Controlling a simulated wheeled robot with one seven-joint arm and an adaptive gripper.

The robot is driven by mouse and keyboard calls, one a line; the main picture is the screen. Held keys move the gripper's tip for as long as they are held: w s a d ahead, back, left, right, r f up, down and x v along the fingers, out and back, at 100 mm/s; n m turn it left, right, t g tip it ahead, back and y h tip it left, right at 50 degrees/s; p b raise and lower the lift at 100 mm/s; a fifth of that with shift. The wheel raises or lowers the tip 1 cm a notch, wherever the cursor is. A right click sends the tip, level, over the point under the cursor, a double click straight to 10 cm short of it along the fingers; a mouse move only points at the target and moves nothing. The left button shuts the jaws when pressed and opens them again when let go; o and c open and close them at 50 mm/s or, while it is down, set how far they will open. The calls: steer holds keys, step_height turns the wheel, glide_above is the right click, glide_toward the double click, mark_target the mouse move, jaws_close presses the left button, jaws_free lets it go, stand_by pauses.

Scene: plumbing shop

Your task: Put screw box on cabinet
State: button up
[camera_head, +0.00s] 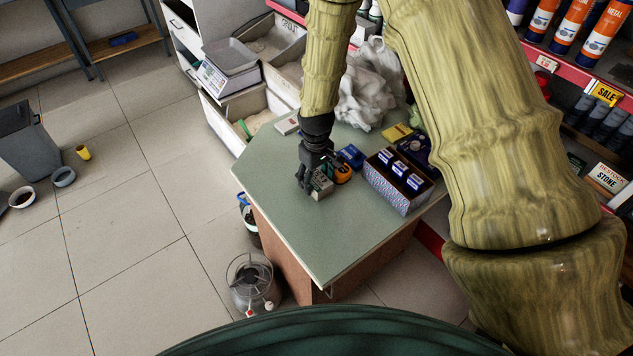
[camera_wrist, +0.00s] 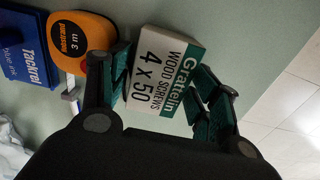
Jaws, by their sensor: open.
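The screw box (camera_wrist: 163,72), white and green with "WOOD SCREWS 4 x 50" on it, lies on the green top of the cabinet (camera_head: 290,225). In the head view the box (camera_head: 322,186) shows just below my gripper (camera_head: 307,182). In the wrist view my gripper (camera_wrist: 165,100) is open, with one finger on each side of the box. The left finger is very close to the box; I cannot tell whether it touches. The gripper's palm hides the near part of the view.
The cabinet top's front is clear.

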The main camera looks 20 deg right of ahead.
steer(key=c, duration=1.2)
